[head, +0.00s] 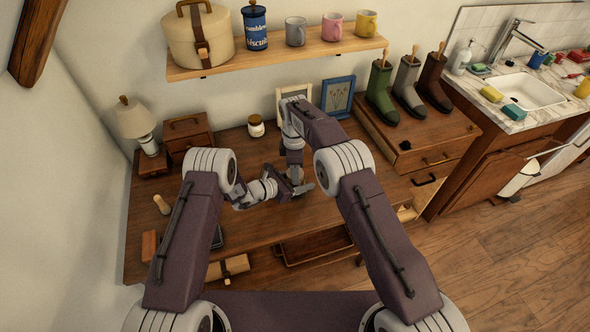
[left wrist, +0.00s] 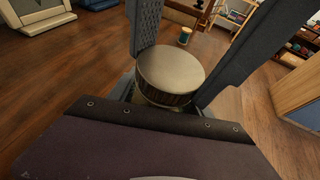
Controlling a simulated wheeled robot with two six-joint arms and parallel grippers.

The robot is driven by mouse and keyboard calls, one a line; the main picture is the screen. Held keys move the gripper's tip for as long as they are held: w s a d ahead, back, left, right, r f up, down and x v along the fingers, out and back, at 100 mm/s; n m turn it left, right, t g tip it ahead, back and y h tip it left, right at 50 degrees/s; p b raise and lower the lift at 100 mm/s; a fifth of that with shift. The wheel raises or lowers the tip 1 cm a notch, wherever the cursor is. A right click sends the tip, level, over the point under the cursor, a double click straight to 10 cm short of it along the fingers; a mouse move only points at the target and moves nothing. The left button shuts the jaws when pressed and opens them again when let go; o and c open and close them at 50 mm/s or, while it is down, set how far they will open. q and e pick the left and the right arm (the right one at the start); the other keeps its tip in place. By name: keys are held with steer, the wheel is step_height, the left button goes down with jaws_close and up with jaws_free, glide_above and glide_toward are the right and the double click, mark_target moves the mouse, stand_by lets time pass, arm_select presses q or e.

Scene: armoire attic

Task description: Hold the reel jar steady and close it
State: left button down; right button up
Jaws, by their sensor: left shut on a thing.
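In the left wrist view a round piece with a flat pale top and a dark ribbed side (left wrist: 170,72) sits between the two fingers of my left gripper (left wrist: 190,60). It looks like the jar or its lid; which one I cannot tell. In the head view my left gripper (head: 287,187) is low over the middle of the desk, shut on this piece, which the arms mostly hide. My right arm reaches over from the right, and its gripper (head: 296,172) points down close beside the left one. Its fingers are too small and overlapped to read.
A small brown-lidded jar (head: 256,126) stands at the back of the desk (head: 150,225), near picture frames (head: 338,96). A lamp (head: 135,118) and small drawers (head: 187,131) stand at the left. A shelf (head: 280,54) hangs above. Boots (head: 408,88) stand on the right cabinet.

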steer(key=o, duration=1.6)
steer(key=shift+c, duration=0.2)
steer(key=shift+r, duration=2.3)
steer(key=shift+c, duration=0.4)
steer(key=shift+r+n, duration=0.3)
steer(key=shift+r, duration=0.05)
step_height(320, 180, up, 3)
steer(key=n, duration=0.2)
steer(key=shift+f+n, duration=0.1)
steer(key=shift+n, duration=0.3)
steer(key=shift+f, duration=0.1)
